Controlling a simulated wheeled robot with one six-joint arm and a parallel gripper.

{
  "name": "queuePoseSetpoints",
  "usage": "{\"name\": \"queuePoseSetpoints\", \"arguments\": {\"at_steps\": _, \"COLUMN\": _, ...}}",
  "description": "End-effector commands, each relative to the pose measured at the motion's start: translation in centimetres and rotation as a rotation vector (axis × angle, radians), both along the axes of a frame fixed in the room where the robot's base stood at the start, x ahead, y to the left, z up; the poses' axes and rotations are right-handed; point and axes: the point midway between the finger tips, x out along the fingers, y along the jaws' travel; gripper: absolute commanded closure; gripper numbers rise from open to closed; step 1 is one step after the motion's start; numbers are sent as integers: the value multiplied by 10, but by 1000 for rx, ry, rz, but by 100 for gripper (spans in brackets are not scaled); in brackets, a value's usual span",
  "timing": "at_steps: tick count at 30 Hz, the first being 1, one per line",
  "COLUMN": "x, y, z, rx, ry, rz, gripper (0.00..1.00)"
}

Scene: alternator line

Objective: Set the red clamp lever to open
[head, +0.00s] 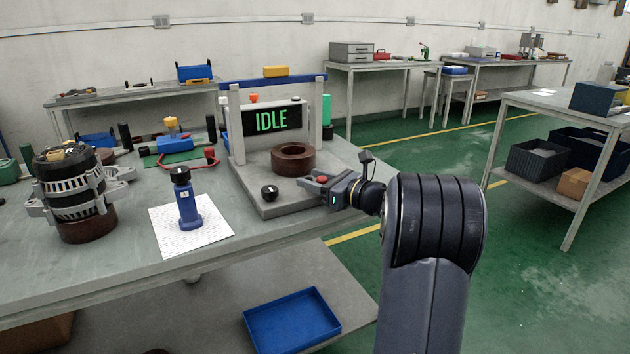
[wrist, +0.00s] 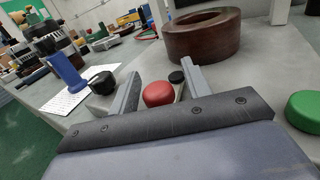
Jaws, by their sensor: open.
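My gripper (head: 314,181) is at the right front of the grey test stand (head: 285,205), low over its base. In the wrist view my gripper (wrist: 160,77) has its fingers apart, with a rounded red knob (wrist: 158,93) showing between them. I cannot tell if they touch it. The red knob also shows at the gripper in the head view (head: 322,179). A small black knob (wrist: 176,77) is just beyond it. A bent red handle (head: 210,154) lies farther back at left, by a green base. No clear lever arm shows on the red knob, so its setting cannot be told.
A brown ring (head: 292,159) sits on the stand below the IDLE display (head: 270,120). A black dial (head: 270,192) is at the stand's front left, and a green button (wrist: 305,108) is right of my gripper. A blue tool (head: 185,205) and an alternator (head: 70,190) stand left.

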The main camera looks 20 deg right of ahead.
Motion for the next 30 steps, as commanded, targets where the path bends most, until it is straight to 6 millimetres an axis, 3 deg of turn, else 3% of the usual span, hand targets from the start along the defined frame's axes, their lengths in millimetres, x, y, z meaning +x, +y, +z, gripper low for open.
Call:
{"name": "queuePoseSetpoints", "arguments": {"at_steps": 3, "x": 0, "y": 0, "z": 0, "rx": 0, "ry": 0, "rz": 0, "gripper": 55}}
{"name": "queuePoseSetpoints", "arguments": {"at_steps": 19, "x": 0, "y": 0, "z": 0, "rx": 0, "ry": 0, "rz": 0, "gripper": 98}}
{"name": "queuePoseSetpoints", "arguments": {"at_steps": 30, "x": -1, "y": 3, "z": -2, "rx": 0, "ry": 0, "rz": -62, "gripper": 99}}
